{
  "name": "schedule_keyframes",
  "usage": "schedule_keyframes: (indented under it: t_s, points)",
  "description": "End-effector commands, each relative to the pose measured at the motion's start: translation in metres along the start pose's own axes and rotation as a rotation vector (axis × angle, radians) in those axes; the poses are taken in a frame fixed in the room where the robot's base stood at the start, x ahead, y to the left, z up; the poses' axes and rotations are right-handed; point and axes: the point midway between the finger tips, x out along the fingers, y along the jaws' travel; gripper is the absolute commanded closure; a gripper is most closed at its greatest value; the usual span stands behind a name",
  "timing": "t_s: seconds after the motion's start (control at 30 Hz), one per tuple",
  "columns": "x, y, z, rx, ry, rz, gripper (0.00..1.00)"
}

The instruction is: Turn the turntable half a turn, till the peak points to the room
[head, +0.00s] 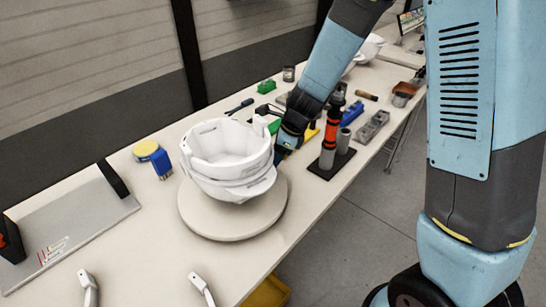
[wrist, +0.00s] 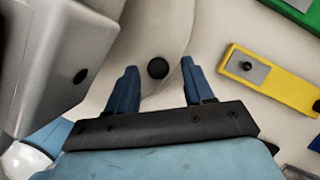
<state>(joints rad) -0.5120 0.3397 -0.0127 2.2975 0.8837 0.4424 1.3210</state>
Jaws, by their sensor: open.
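The turntable (head: 225,226) is a round beige disc on the bench, left of centre in the head view. A white helmet shell (head: 228,165) sits on it, open side up. A lip at its lower front right may be the peak; I cannot tell for sure. My gripper (head: 282,154) is at the turntable's far right edge, beside the shell. In the wrist view my gripper (wrist: 158,72) is open, one blue finger on each side of a dark round knob (wrist: 157,68) on the pale disc. The fingers look apart from the knob. The shell (wrist: 50,65) fills the left.
A dark stand with orange-and-black and grey cylinders (head: 327,165) is close right of my gripper. A yellow tool (wrist: 270,80) lies nearby. A blue brush (head: 162,163) and yellow-topped tub (head: 146,149) lie left of the turntable.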

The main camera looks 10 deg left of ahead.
Motion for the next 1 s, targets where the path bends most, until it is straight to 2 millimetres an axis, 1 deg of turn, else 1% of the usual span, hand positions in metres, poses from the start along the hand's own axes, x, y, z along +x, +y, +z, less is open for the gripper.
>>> schedule_keyframes:
  t_s: [0.03,0.17,0.47,1.0]
  points:
    - [0.004,0.0001,-0.0003,0.001,0.001,0.001,0.48]
    - [0.0086,0.0001,-0.0002,0.0,0.0,0.0,0.48]
    - [0.0096,0.0001,0.0001,0.0,0.0,0.0,0.48]
    - [0.0095,0.0,0.0002,0.0,0.0,-0.001,1.0]
